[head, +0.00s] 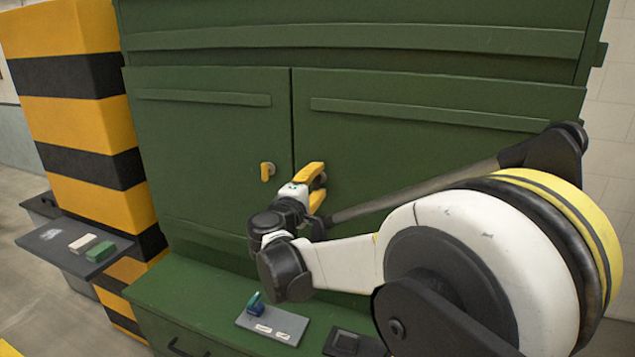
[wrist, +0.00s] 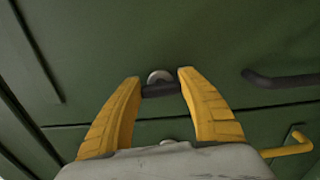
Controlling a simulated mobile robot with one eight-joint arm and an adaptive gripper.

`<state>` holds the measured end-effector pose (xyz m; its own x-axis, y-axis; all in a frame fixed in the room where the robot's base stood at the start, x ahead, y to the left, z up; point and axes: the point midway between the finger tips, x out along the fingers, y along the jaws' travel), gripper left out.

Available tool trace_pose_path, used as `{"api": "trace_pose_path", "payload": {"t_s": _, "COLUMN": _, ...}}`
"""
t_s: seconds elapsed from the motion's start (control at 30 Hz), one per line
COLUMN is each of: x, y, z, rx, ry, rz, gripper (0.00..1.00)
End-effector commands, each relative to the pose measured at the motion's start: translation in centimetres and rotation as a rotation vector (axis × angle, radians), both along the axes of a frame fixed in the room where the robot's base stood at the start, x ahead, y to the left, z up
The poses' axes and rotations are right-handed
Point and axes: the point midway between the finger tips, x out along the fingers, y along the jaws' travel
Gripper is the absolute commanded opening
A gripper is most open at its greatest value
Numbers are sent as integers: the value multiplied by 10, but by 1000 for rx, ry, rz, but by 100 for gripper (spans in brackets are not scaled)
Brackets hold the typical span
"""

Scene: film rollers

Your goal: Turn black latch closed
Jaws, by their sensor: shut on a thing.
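The black latch (wrist: 160,90) is a short dark bar in front of a round silver mount (wrist: 160,76) on the green cabinet door. My gripper (wrist: 159,82) has its yellow fingers on either side of the bar's ends, shut on it. In the head view my gripper (head: 316,186) is at the right door (head: 420,140), near the seam between the two doors. There the latch is hidden behind the fingers and wrist. The latch bar lies roughly level across the wrist view.
A yellow latch (head: 267,171) is on the left door, and also shows in the wrist view (wrist: 288,148). A black bar handle (wrist: 282,79) is at the wrist view's right. A grey tray (head: 272,325) lies on the green ledge below. A striped pillar (head: 80,115) stands left.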

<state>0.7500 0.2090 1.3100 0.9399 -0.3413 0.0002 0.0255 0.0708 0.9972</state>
Motion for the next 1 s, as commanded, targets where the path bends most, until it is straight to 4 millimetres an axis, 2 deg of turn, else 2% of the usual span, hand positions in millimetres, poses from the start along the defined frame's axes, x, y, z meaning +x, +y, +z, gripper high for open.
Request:
{"api": "trace_pose_path", "payload": {"t_s": 0.57, "x": 0, "y": 0, "z": 1, "rx": 26, "ry": -10, "rz": 0, "gripper": 17}}
{"api": "trace_pose_path", "payload": {"t_s": 0.6, "x": 0, "y": 0, "z": 1, "rx": 26, "ry": -10, "rz": 0, "gripper": 59}}
{"api": "trace_pose_path", "payload": {"t_s": 0.63, "x": 0, "y": 0, "z": 1, "rx": 26, "ry": -10, "rz": 0, "gripper": 68}}
{"api": "trace_pose_path", "payload": {"t_s": 1.0, "x": -3, "y": 2, "z": 0, "rx": 26, "ry": -9, "rz": 1, "gripper": 70}}
